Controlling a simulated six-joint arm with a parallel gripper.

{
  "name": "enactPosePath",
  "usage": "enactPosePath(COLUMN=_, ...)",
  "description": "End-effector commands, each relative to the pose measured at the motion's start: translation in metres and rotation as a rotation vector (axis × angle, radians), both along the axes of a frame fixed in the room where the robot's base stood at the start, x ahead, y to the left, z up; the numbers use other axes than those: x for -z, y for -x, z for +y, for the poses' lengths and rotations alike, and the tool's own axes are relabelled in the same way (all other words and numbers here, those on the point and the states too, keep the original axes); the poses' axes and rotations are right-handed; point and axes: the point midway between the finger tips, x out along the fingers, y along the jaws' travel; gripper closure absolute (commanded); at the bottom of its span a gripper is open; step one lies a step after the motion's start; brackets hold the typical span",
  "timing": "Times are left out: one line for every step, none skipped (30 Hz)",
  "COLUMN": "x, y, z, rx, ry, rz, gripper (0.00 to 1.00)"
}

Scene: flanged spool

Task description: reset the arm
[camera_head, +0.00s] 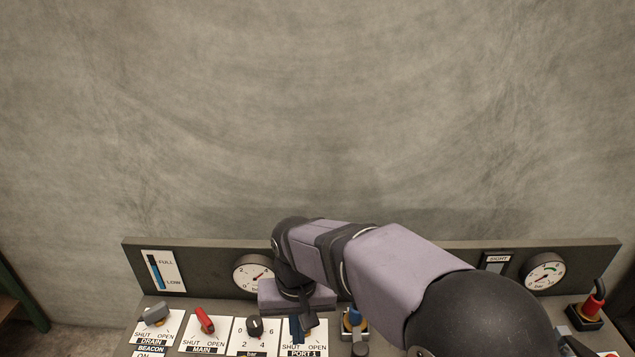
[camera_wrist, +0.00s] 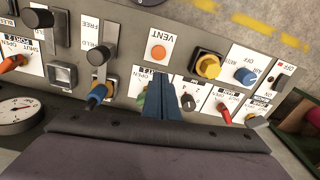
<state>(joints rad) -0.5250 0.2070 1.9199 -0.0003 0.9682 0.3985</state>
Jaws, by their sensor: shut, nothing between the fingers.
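My arm reaches in from the lower right in the head view and bends down over the control panel (camera_head: 212,259). My gripper (camera_head: 297,330) points down in front of the panel's PORT 1 label (camera_head: 306,353) and hides part of the controls there. In the wrist view my gripper's blue fingers (camera_wrist: 158,100) are together with nothing held. I cannot tell whether the fingertips touch the panel.
The panel carries a grey DRAIN lever (camera_head: 155,315), a red MAIN lever (camera_head: 205,320), a black dial knob (camera_head: 255,327) and gauges (camera_head: 543,271). The wrist view also shows an orange VENT button (camera_wrist: 158,52) and a yellow knob (camera_wrist: 207,66). Above the panel is bare wall.

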Motion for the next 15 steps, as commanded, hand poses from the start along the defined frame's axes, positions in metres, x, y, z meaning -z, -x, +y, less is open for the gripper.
enactPosePath(x=0.001, y=-0.003, z=0.002, rx=-0.050, ry=-0.006, rz=-0.016, gripper=1.00)
enactPosePath(x=0.004, y=-0.004, z=0.002, rx=-0.085, ry=-0.007, rz=-0.024, gripper=1.00)
enactPosePath(x=0.012, y=0.001, z=-0.001, rx=-0.135, ry=-0.003, rz=-0.020, gripper=1.00)
enactPosePath(x=0.020, y=0.007, z=-0.004, rx=-0.177, ry=0.003, rz=-0.013, gripper=1.00)
enactPosePath(x=0.029, y=0.014, z=-0.008, rx=-0.214, ry=0.010, rz=-0.001, gripper=1.00)
enactPosePath(x=0.039, y=0.024, z=-0.014, rx=-0.255, ry=0.018, rz=0.011, gripper=1.00)
enactPosePath(x=0.044, y=0.032, z=-0.019, rx=-0.282, ry=0.023, rz=0.019, gripper=1.00)
enactPosePath(x=0.050, y=0.040, z=-0.025, rx=-0.305, ry=0.027, rz=0.027, gripper=1.00)
enactPosePath(x=0.056, y=0.051, z=-0.034, rx=-0.327, ry=0.031, rz=0.040, gripper=1.00)
enactPosePath(x=0.060, y=0.058, z=-0.043, rx=-0.334, ry=0.034, rz=0.046, gripper=1.00)
enactPosePath(x=0.064, y=0.065, z=-0.053, rx=-0.330, ry=0.036, rz=0.055, gripper=1.00)
enactPosePath(x=0.068, y=0.075, z=-0.067, rx=-0.320, ry=0.039, rz=0.065, gripper=1.00)
enactPosePath(x=0.071, y=0.083, z=-0.078, rx=-0.304, ry=0.041, rz=0.073, gripper=1.00)
enactPosePath(x=0.073, y=0.091, z=-0.091, rx=-0.278, ry=0.042, rz=0.081, gripper=1.00)
enactPosePath(x=0.075, y=0.102, z=-0.107, rx=-0.232, ry=0.042, rz=0.092, gripper=1.00)
